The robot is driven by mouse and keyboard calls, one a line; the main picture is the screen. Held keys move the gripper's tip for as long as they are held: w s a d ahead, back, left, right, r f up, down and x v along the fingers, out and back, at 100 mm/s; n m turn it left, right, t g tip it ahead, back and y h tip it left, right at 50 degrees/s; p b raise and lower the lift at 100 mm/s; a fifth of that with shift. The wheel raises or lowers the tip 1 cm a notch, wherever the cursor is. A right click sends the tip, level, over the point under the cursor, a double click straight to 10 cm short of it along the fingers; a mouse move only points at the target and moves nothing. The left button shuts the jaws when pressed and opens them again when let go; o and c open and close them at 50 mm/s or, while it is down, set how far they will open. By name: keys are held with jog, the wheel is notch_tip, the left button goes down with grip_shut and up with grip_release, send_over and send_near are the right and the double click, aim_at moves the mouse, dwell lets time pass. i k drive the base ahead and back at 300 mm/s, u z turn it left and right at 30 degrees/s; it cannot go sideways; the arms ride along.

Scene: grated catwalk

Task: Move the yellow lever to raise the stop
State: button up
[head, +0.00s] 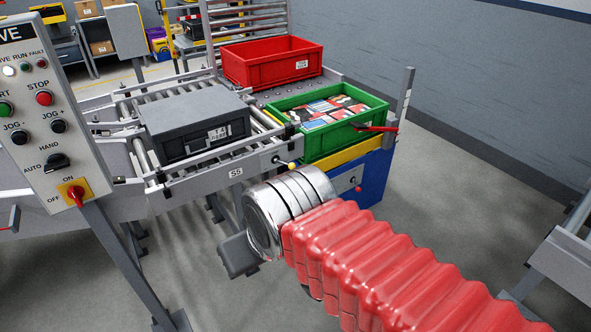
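A small lever with a yellow knob (291,165) sticks out from the grey side rail of the roller conveyor, right of the "S5" label. Nothing touches it in this view. I cannot make out the stop itself. A dark grey tote (200,130) marked T4 lies on the rollers, left of the lever. My arm, with a red ribbed sleeve and a chrome joint, reaches in from the lower right, its chrome end below the lever. No gripper fingers show.
A green crate (346,142) with packets stands right of the tote, a red crate (270,62) behind. A small knob (357,188) and a red handle (374,128) are near the green crate. A control panel (45,110) fills the left.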

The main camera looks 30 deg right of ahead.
aim_at(291, 165)
jog(key=z, duration=0.6)
jog(key=i, duration=0.45)
jog(key=z, duration=0.45)
jog(key=k, duration=0.65)
jog(key=u, duration=0.05)
jog(key=i, duration=0.25)
jog(key=u, duration=0.05)
